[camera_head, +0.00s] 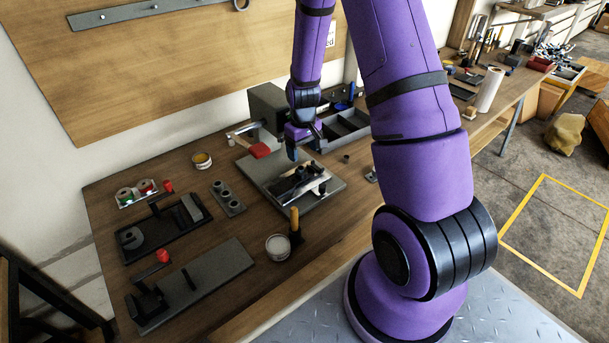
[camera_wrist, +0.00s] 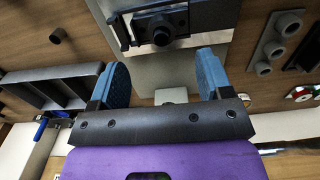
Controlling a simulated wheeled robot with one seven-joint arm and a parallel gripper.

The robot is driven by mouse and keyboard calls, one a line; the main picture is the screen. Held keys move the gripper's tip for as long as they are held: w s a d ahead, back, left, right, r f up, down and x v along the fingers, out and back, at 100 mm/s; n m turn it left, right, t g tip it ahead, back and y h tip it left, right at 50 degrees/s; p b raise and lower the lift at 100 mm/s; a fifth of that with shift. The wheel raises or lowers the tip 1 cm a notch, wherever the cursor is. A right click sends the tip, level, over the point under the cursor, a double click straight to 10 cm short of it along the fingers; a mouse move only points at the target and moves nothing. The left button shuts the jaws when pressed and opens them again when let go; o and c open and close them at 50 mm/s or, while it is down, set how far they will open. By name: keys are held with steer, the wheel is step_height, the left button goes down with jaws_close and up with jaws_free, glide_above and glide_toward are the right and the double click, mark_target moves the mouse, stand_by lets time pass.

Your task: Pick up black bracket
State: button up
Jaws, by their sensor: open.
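A black part that looks like the black bracket (camera_head: 293,180) lies on a light metal piece on a grey plate (camera_head: 330,187) in the middle of the workbench. In the wrist view the black bracket (camera_wrist: 160,27) is at the top, beyond the fingertips, with a round black knob on it. My gripper (camera_head: 305,145) is above the back part of the plate, pointing down. In the wrist view my gripper (camera_wrist: 163,68) has its two blue fingers wide apart with nothing between them. The fingers do not appear to touch the bracket.
A grey divided tray (camera_head: 345,128) and a dark box-shaped block (camera_head: 266,104) stand behind the plate. A grey holed block (camera_head: 228,198), black fixtures (camera_head: 163,228), a white tin (camera_head: 279,246) and an orange-handled tool (camera_head: 295,220) stand left and in front. Bare wood lies between them.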

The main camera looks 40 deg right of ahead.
mark_target(303, 172)
steer(key=shift+f, duration=4.6)
steer(key=c, duration=1.1)
